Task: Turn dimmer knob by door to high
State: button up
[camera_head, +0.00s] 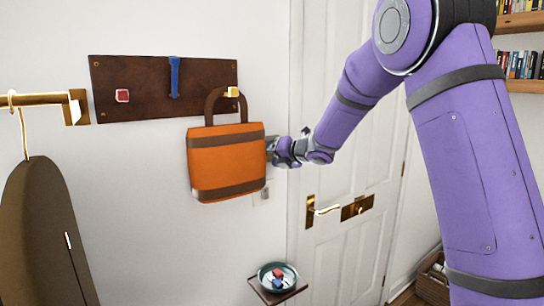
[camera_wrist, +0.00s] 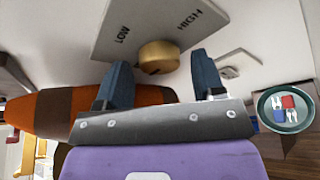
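The dimmer shows in the wrist view as a grey plate (camera_wrist: 112,32) lettered LOW and HIGH, with a round gold knob (camera_wrist: 158,56) on it. A dark mark shows on the knob's face, but I cannot clearly tell which setting it points to. My gripper (camera_wrist: 162,75) is open, with one dark finger on each side of the knob and visible gaps between. I cannot tell how deep the knob lies between the fingertips. In the head view my gripper (camera_head: 277,150) is at the wall beside the orange bag and hides most of the dimmer; the knob is not visible there.
An orange bag (camera_head: 226,160) hangs from a hook board (camera_head: 146,106), close beside my gripper. A small wall switch (camera_head: 261,197) is below. A white door (camera_head: 345,170) with a brass handle (camera_head: 322,209) is right. A dish (camera_head: 278,286) sits on a small shelf lower down.

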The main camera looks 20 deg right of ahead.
jog(key=c, duration=0.8)
jog(key=shift+o, duration=0.2)
jog(key=shift+d+m, duration=0.1)
jog(key=shift+m, duration=0.2)
jog(key=m+y, duration=0.2)
jog(key=shift+d+f+m+t, duration=0.1)
jog(key=shift+f+m+t, duration=0.1)
jog(key=shift+m+t, duration=0.15)
jog(key=m+t+y, duration=0.1)
jog(key=m, duration=0.3)
jog(key=shift+f, duration=0.1)
jog(key=m+t, duration=0.1)
jog(key=m, duration=0.2)
jog(key=m+t+y, duration=0.1)
jog(key=m, duration=0.2)
jog(key=shift+f+m, duration=0.2)
jog(key=shift+m, duration=0.15)
jog(key=m+t, duration=0.1)
jog(key=m, duration=0.1)
jog(key=m+t+h, duration=0.1)
jog(key=m, duration=0.2)
jog(key=m+t, duration=0.1)
jog(key=m, duration=0.2)
jog(key=shift+a+f+t+h, duration=0.15)
jog(key=shift+a+t+h, duration=0.1)
jog(key=shift+h, duration=0.15)
jog(key=shift+m, duration=0.3)
